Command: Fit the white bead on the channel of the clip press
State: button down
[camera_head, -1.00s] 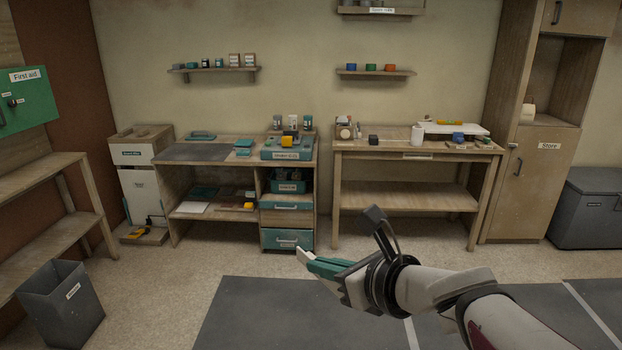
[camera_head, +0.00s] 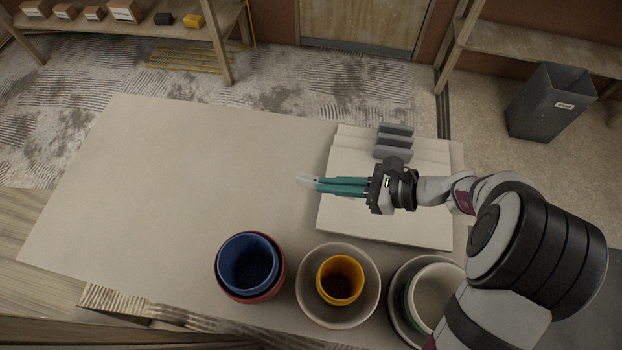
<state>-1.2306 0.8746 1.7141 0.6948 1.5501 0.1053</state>
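My gripper (camera_head: 311,183) reaches left over the pale table, with its teal fingers lying close together beyond the left edge of a white board. A small whitish piece shows at the fingertips; I cannot tell whether it is a held bead or part of the fingers. Whether the fingers are fully closed is too small to tell. I cannot make out a clip press or a separate white bead for certain.
Along the table's (camera_head: 190,170) near edge stand a blue pot (camera_head: 248,262), a yellow cup (camera_head: 340,279) in a pale bowl (camera_head: 313,308), and a pale cup (camera_head: 437,293) in another bowl. The table's left half is clear. A grey bin (camera_head: 551,101) stands on the floor, back right.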

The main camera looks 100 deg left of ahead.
jog(key=s+d+f+n+h, duration=0.1)
jog(key=s+f+h, duration=0.15)
jog(key=s, duration=0.35)
send_over(264, 206)
jog(key=shift+y, duration=0.45)
jog(key=f, duration=0.5)
jog(key=shift+w+d+f, duration=0.1)
jog(key=shift+w+f, duration=0.1)
jog(key=shift+w, duration=0.15)
jog(key=f, duration=0.4)
jog(key=shift+s, duration=0.4)
jog(key=shift+f, duration=0.25)
jog(key=c, duration=1)
grip_release()
jog(key=shift+f, duration=0.1)
jog(key=shift+c, duration=0.2)
